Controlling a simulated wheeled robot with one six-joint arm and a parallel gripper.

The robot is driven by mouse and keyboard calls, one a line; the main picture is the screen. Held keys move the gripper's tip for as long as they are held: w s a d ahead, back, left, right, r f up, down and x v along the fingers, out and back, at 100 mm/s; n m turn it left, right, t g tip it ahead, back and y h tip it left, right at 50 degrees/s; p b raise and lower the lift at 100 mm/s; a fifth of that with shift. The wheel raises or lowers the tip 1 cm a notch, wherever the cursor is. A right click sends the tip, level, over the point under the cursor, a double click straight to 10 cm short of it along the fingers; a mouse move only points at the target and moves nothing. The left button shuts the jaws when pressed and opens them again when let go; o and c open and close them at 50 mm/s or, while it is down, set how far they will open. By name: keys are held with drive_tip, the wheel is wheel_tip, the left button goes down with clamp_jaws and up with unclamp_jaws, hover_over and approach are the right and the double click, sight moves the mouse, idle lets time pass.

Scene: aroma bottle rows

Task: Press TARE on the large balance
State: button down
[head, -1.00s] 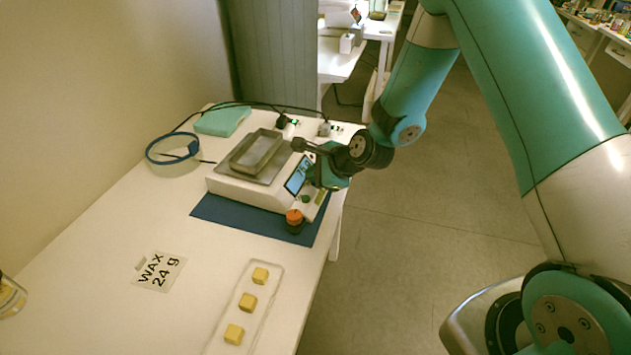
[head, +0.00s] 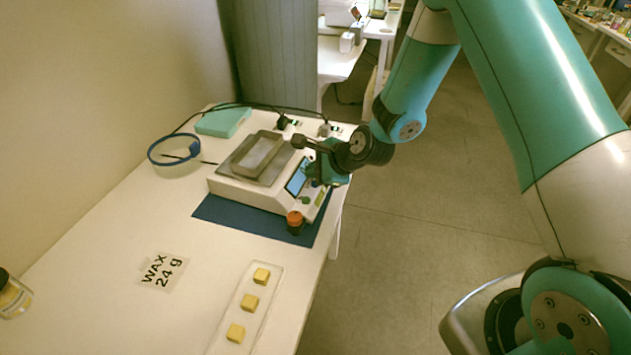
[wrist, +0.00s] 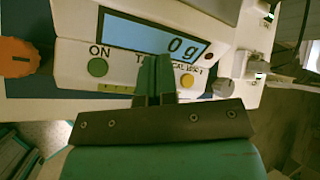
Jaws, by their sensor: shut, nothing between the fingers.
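The large balance (head: 246,196) is white with a grey pan holding an empty-looking grey tray (head: 259,156). It stands on a blue mat near the table's right edge. In the wrist view, its display (wrist: 150,39) reads 0 g. Below the display are a green button (wrist: 97,67) marked ON and a yellow button (wrist: 187,80) with a partly covered label. My gripper (wrist: 155,60) is shut and empty, its fingertips over the panel between these buttons. They hide most of the TARE label and whatever button is under it. I cannot tell whether they touch the panel.
An orange-topped knob (head: 295,219) stands at the balance's front corner. A clear tray with several yellow wax cubes (head: 250,302), a WAX 24 g card (head: 162,271) and a jar (head: 13,296) are nearer.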

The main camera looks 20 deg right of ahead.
drive_tip(key=shift+r+p, duration=2.25)
drive_tip(key=shift+r, duration=0.3)
drive_tip(key=s+a+r+n+g, duration=0.2)
drive_tip(key=s+a+r+n, duration=0.1)
drive_tip(key=s+r+n, duration=0.3)
drive_tip(key=s+a+r+n+g, duration=0.1)
drive_tip(key=s+a+r+n, duration=0.25)
drive_tip(key=r+n, duration=0.3)
drive_tip(key=s+r+n+g, duration=0.1)
drive_tip(key=s+r+n, duration=0.2)
drive_tip(key=s, duration=0.4)
drive_tip(key=s+d+r+n+g, duration=0.1)
drive_tip(key=s+r+n+g, duration=0.1)
drive_tip(key=s+n, duration=0.4)
drive_tip(key=s+d+r+n+g+h, duration=0.1)
drive_tip(key=s+r+n, duration=0.3)
drive_tip(key=s, duration=0.4)
drive_tip(key=shift+d+r+n, duration=0.2)
drive_tip(key=shift+n, duration=0.55)
